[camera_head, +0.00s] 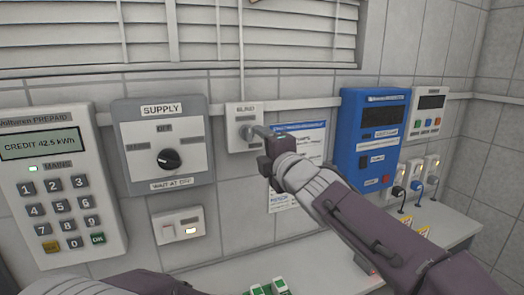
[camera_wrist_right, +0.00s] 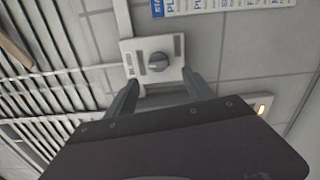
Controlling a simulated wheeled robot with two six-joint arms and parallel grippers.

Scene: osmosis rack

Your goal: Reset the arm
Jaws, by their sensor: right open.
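My right arm reaches in from the lower right in the head view. Its gripper (camera_head: 260,138) is in front of the small wall plate labelled BLIND (camera_head: 243,113). In the right wrist view the gripper (camera_wrist_right: 160,88) is open, with its two fingers apart and nothing between them. The round grey knob (camera_wrist_right: 158,62) of the plate lies ahead, roughly between the fingertips. In the head view the gripper partly covers this knob, and I cannot tell if it touches it. Part of my left arm shows along the bottom edge; its gripper is out of view.
A prepaid meter (camera_head: 108,190) and a SUPPLY dial panel (camera_head: 198,130) are on the wall to the left. A blue unit (camera_head: 347,135) hangs to the right, with several plugged sockets beyond. A bench (camera_head: 330,262) with small green-topped items lies below. Window blinds (camera_head: 80,40) are above.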

